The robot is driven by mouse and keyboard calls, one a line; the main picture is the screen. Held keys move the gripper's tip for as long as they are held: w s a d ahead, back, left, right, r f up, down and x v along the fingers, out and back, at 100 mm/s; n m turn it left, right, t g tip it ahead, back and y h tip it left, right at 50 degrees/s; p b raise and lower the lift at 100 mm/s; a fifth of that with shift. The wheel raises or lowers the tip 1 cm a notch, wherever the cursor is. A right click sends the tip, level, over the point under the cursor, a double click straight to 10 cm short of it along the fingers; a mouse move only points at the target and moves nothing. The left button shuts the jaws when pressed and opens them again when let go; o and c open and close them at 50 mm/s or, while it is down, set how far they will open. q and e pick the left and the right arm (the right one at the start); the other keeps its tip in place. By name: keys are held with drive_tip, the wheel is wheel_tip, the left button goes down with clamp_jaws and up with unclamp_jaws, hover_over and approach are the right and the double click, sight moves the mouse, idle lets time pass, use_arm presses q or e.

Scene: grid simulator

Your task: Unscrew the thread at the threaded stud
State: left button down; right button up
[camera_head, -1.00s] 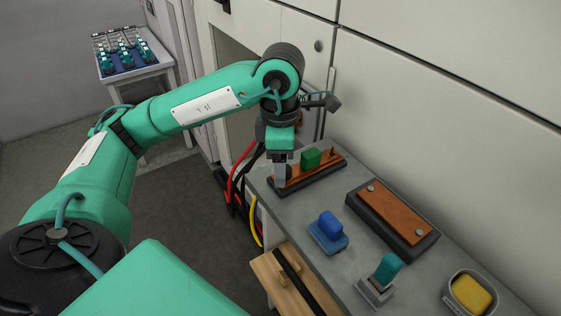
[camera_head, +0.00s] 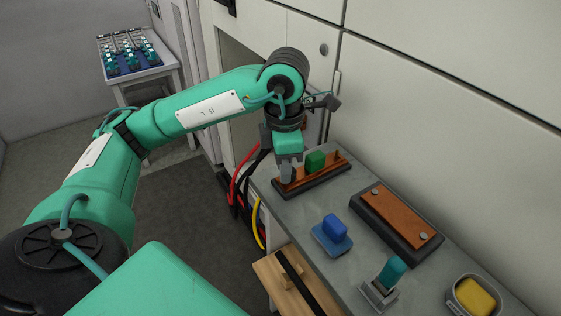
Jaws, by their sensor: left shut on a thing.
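My left gripper (camera_head: 287,178) points down over the left end of a brown board on a dark base (camera_head: 318,182) at the far end of the grey bench. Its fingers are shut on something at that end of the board. The fingers hide what they hold, so I cannot make out the stud or its thread. A green block (camera_head: 315,161) stands on the same board just right of the fingers. A small dark peg (camera_head: 338,156) shows at the board's right end. My right gripper is not in view.
A second brown board with two round metal heads (camera_head: 397,215) lies on the bench. A blue block on a base (camera_head: 334,229), a teal-topped piece (camera_head: 391,272) and a yellow block in a tray (camera_head: 475,297) stand nearer. Cabinet doors (camera_head: 430,110) rise behind. Cables (camera_head: 240,180) hang at left.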

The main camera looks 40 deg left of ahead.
use_arm(q)
drive_tip(key=n, duration=0.3)
drive_tip(key=shift+d+f, duration=0.15)
drive_tip(key=shift+f, duration=0.25)
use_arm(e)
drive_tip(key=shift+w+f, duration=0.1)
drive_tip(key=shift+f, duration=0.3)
use_arm(q)
drive_tip(key=shift+d+n, duration=0.15)
drive_tip(key=shift+n, duration=0.75)
drive_tip(key=shift+r+p, duration=0.1)
drive_tip(key=shift+p, duration=0.2)
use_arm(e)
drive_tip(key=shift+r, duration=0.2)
use_arm(q)
drive_tip(key=shift+r, duration=0.1)
